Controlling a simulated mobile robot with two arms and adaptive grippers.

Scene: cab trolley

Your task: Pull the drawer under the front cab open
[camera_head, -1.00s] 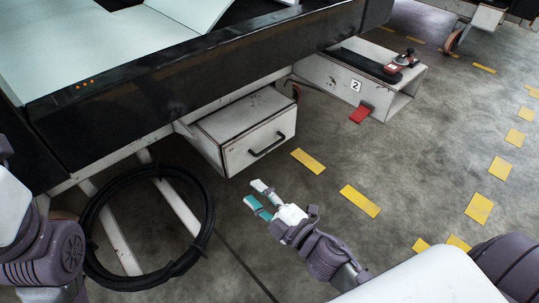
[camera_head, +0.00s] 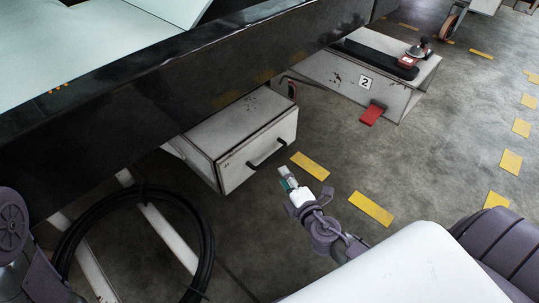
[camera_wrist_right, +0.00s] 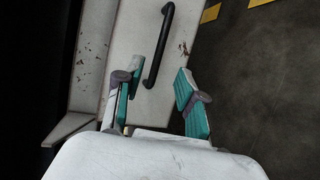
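The white, scuffed drawer (camera_head: 243,137) sits under the dark edge of the front cab (camera_head: 150,105). Its black bar handle (camera_head: 267,154) is on the front face and also shows in the right wrist view (camera_wrist_right: 158,47). My right gripper (camera_head: 287,177) is just in front of the drawer face, close to the handle but apart from it. In the right wrist view my right gripper (camera_wrist_right: 155,92) has its teal-padded fingers spread, with the handle ahead of the gap between them and nothing held. My left arm shows at the left edge; its gripper is out of view.
A coiled black cable (camera_head: 205,240) hangs left of the drawer by white frame bars. A white box marked 2 (camera_head: 340,82) with a red pedal (camera_head: 372,114) stands right of the drawer. Floor with yellow marks (camera_head: 370,208) is clear in front.

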